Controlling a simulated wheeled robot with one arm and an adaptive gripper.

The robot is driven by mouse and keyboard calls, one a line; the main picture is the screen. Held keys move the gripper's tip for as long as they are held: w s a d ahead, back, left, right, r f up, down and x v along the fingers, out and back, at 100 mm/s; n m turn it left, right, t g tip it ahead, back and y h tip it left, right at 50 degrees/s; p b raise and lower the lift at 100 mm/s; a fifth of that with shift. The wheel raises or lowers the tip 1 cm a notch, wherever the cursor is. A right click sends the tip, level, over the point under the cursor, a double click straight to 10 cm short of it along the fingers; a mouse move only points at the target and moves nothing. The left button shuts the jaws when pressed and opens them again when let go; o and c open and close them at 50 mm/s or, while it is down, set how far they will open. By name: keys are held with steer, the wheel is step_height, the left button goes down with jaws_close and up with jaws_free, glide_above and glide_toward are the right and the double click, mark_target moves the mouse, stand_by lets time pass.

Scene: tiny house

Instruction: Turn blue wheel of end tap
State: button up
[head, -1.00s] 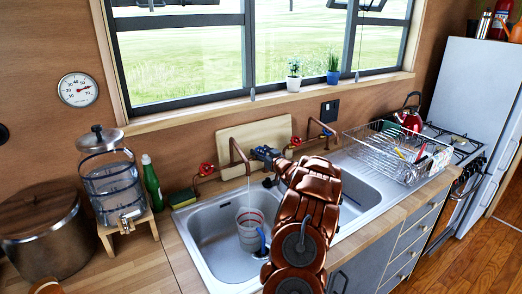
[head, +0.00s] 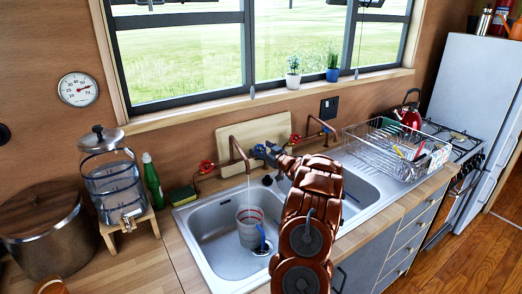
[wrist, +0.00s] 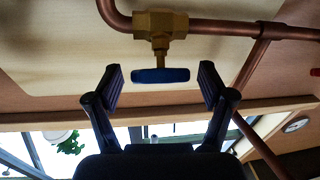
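The blue wheel (wrist: 160,76) sits on a brass valve (wrist: 160,32) on a copper pipe in the wrist view. My gripper (wrist: 160,84) is open, with one dark finger on each side of the wheel and a visible gap on both sides. Nothing is held. In the head view my gripper (head: 268,153) is at the copper pipes behind the sink, in front of the cutting board. There its fingers and the blue wheel are small and hard to tell apart. A thin water stream falls from the left copper spout (head: 235,143).
Red wheels (head: 206,167) sit on the pipes, one on each side of my gripper. A clear cup (head: 250,228) stands in the left basin of the sink (head: 207,240). A dish rack (head: 395,150) is at the right. The cutting board (head: 232,139) leans behind the pipes.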

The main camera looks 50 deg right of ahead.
steer(key=shift+s, duration=0.1)
steer(key=s+a, duration=0.1)
steer(key=s, duration=1)
steer(key=shift+s+a, duration=0.3)
steer(key=shift+s, duration=0.05)
stand_by(6.5)
